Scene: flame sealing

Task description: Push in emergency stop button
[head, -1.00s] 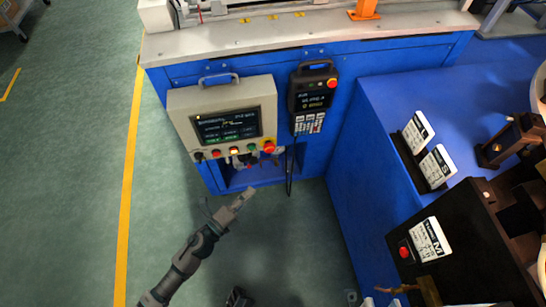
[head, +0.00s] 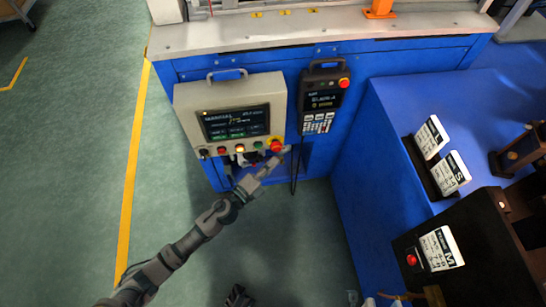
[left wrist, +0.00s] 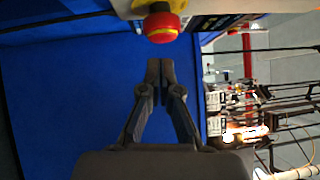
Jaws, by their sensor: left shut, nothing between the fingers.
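The red emergency stop button (head: 276,146) with a yellow collar is at the lower right corner of the beige control panel (head: 230,88). It also shows large at the top of the left wrist view (left wrist: 161,24). My left gripper (head: 283,153) is shut and empty, its tips at the panel's lower right corner, close beside the button. In the left wrist view the closed fingertips (left wrist: 160,70) are below the button with a small gap in the picture. I cannot tell the depth between them, nor whether the button is pressed.
A handheld pendant (head: 321,98) with its own red button (head: 344,84) hangs right of the panel. Smaller buttons line the panel's lower edge. A blue cabinet (head: 350,215) stands to the right. A dark box with a red button (head: 411,259) is lower right.

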